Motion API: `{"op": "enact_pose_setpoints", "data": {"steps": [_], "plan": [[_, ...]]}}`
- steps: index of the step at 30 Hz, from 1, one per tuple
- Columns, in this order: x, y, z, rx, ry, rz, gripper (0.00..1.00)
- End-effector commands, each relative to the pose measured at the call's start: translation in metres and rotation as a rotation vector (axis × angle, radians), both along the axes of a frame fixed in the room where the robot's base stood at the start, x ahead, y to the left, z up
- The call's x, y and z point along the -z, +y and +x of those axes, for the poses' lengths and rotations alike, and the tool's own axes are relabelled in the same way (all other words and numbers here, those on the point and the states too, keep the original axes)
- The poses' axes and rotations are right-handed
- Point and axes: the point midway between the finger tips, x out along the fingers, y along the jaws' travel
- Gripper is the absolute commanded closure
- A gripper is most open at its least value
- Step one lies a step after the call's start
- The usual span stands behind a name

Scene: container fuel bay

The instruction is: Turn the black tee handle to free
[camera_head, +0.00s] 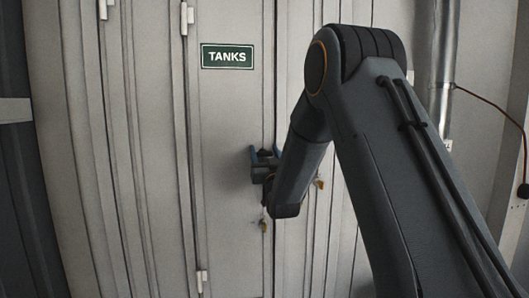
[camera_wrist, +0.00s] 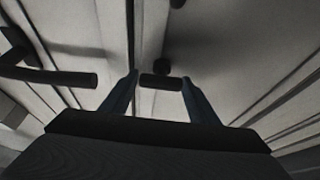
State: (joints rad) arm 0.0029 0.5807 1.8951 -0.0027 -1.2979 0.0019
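The black tee handle (camera_wrist: 160,81) shows in the wrist view as a short dark bar, with a round dark knob behind it close to the door. My gripper (camera_wrist: 161,78) has its two blue fingers apart, one at each end of the bar. Thin gaps seem to show between bar ends and fingertips; firm contact cannot be made out. In the head view my gripper (camera_head: 266,156) is at the pale door below the TANKS sign (camera_head: 227,56), with a dark part between its fingers. My wrist hides much of the handle there.
A dark bent bar (camera_wrist: 62,77) lies left of my fingers in the wrist view. Brass-coloured fittings (camera_head: 263,226) (camera_head: 319,184) hang on the doors below and right of my gripper. A metal pipe (camera_head: 442,60) and dark red cable stand at the right.

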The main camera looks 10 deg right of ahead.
Motion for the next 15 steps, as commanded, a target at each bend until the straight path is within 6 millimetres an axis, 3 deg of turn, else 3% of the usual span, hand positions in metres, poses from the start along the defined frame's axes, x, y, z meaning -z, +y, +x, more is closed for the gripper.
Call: {"op": "enact_pose_setpoints", "data": {"steps": [1,5,15], "plan": [[-0.0001,0.0000,-0.0001,0.000,0.000,0.000,0.55],[-0.0001,0.0000,-0.0001,0.000,0.000,0.000,0.76],[0.0016,0.0000,0.0001,0.000,0.000,-0.050,0.76]]}}
